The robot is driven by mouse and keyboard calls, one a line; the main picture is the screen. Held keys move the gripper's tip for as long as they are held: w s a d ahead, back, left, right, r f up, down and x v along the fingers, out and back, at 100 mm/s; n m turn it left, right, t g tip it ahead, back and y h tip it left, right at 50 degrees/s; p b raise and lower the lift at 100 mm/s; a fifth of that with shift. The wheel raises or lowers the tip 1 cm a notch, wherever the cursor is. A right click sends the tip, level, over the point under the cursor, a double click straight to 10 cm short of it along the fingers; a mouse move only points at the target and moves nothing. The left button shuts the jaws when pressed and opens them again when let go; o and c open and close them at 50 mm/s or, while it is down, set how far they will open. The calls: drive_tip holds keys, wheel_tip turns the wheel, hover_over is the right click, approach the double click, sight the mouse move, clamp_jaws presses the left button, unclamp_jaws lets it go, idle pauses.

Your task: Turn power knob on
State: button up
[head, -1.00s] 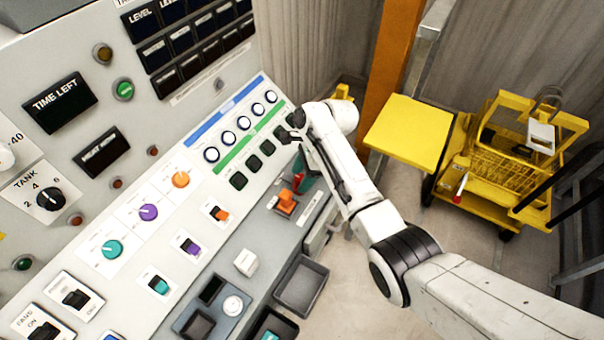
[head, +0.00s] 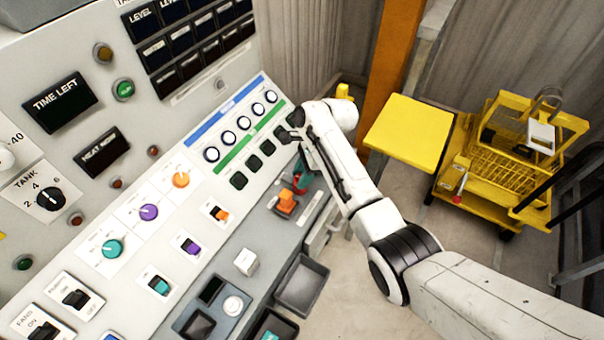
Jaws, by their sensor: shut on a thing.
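My gripper (head: 300,148) is at the right end of the sloped control panel (head: 190,120), coming in from the right. It is dark and small here, and the white wrist partly covers it. Just below its tips is a small red and teal control (head: 301,178), mostly hidden by my arm. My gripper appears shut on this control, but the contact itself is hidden. I cannot read a power label on it. An orange control (head: 286,201) stands just to its lower left.
Round white-and-black buttons (head: 243,123) and black square buttons (head: 254,162) line the panel close to my wrist. Grey trays (head: 300,286) lie along its lower edge. A yellow cart (head: 408,133) and an orange post (head: 389,70) stand to the right.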

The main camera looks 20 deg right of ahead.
drive_tip(key=n, duration=0.2)
drive_tip(key=n+g+b, duration=0.1)
drive_tip(key=n, duration=0.1)
drive_tip(key=shift+w+g, duration=0.2)
drive_tip(key=shift+g, duration=0.1)
drive_tip(key=n+b, duration=0.1)
drive_tip(key=n, duration=0.1)
drive_tip(key=n+g+b, duration=0.1)
drive_tip(key=n, duration=0.1)
drive_tip(key=shift+w+a+f+n+g+h+b, duration=0.1)
drive_tip(key=shift+f+n+g+h+b, duration=0.05)
drive_tip(key=shift+n+g+h+b, duration=0.2)
drive_tip(key=n+g+h+b, duration=0.1)
drive_tip(key=n+b, duration=0.2)
drive_tip(key=n, duration=0.1)
drive_tip(key=shift+a+n, duration=0.1)
drive_tip(key=shift+n, duration=0.15)
drive_tip(key=shift+a+n+g+h+b, duration=0.15)
drive_tip(key=shift+n+h+b, duration=0.4)
drive_tip(key=shift+n, duration=0.55)
drive_tip(key=shift+d+n+g+h+b, duration=0.15)
drive_tip(key=shift+n+h+b, duration=0.35)
drive_tip(key=shift+n, duration=0.6)
drive_tip(key=shift+a, duration=0.1)
drive_tip(key=o, duration=1)
drive_tip(key=shift+o, duration=0.2)
